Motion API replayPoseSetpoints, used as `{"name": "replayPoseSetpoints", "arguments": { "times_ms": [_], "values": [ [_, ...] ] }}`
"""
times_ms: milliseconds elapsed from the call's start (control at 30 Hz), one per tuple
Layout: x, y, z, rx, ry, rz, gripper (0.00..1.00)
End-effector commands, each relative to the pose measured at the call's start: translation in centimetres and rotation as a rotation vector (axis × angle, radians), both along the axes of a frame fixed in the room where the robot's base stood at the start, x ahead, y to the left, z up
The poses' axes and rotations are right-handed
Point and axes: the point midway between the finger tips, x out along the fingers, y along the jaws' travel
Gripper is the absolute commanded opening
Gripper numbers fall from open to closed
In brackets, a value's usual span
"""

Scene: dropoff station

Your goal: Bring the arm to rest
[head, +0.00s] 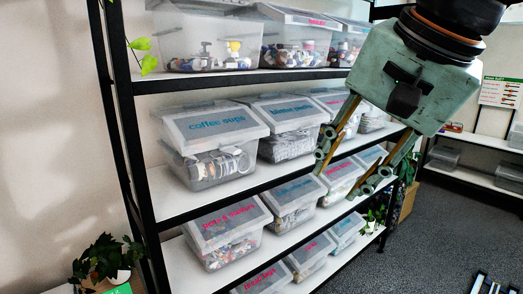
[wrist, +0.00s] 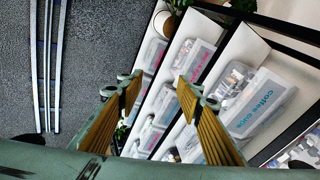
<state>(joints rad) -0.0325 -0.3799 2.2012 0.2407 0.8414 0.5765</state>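My gripper (head: 348,168) hangs in front of the shelving, on the right side of the head view. Its two fingers are spread apart with nothing between them. In the wrist view my gripper (wrist: 157,90) also shows open and empty, with the shelf of boxes visible beyond the gap. No finger visibly touches a box or a shelf, though the exact distance to them is hard to tell.
A black-framed shelf (head: 135,86) holds several lidded clear boxes, including a coffee cups box (head: 212,140). A plant (head: 105,262) stands at lower left. Rails (wrist: 47,75) lie on the grey floor. Another shelf (head: 470,178) stands behind.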

Motion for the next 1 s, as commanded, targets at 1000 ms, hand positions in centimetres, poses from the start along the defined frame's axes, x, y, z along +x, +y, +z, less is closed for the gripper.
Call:
{"name": "replayPoseSetpoints", "arguments": {
  "times_ms": [1000],
  "values": [
    [-18.0,-7.3,-18.1,-0.459,0.071,0.574,0.33]
  ]
}}
